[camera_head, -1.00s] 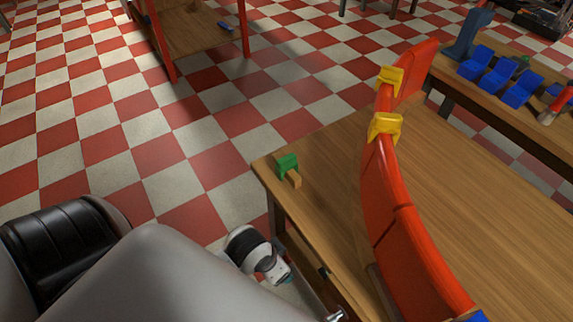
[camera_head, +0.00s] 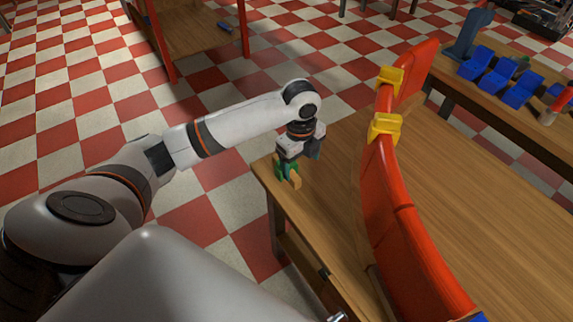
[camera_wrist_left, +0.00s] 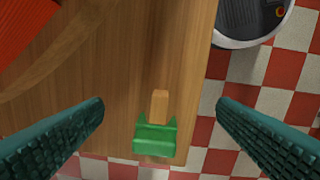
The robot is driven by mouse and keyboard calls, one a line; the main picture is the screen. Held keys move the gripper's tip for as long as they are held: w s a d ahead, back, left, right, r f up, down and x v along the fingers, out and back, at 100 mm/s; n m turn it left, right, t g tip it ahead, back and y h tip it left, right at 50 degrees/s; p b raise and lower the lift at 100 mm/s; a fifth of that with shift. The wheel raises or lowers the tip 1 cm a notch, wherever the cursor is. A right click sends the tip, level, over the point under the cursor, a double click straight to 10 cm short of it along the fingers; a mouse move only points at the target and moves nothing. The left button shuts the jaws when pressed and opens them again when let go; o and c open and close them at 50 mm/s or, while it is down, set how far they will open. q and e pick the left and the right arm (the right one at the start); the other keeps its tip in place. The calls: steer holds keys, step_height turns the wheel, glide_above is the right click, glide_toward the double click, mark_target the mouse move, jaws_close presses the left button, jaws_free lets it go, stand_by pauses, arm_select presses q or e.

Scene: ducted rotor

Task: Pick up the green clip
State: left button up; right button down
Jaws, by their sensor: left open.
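The green clip (camera_head: 279,169) lies near the left corner of the wooden table, with a small light wooden block at it. In the left wrist view the green clip (camera_wrist_left: 155,139) sits between the two fingers, with the wooden block (camera_wrist_left: 160,105) extending from it. My left gripper (camera_head: 287,170) points down over the clip and partly hides it in the head view. In the left wrist view the left gripper (camera_wrist_left: 160,125) is open, its teal fingers wide apart with gaps on both sides of the clip. My right gripper is not seen.
A curved red duct wall (camera_head: 395,215) with yellow clips (camera_head: 384,127) stands on the table (camera_head: 480,190) to the right. Blue parts (camera_head: 519,90) lie on another table at the back right. The near table's edge is close to the green clip.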

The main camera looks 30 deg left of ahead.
arm_select(q)
steer(key=w+a+r+m, duration=0.1)
steer(key=w+a+r, duration=0.2)
steer(key=a+r, duration=0.25)
step_height(320, 180, down, 7)
steer(key=shift+s+a+r, duration=0.1)
steer(key=shift+s+a, duration=0.05)
steer(key=shift+a+f, duration=0.15)
steer(key=shift+f, duration=1.2)
steer(key=shift+a+f, duration=0.1)
steer(key=shift+f, duration=1.2)
steer(key=c, duration=1.1)
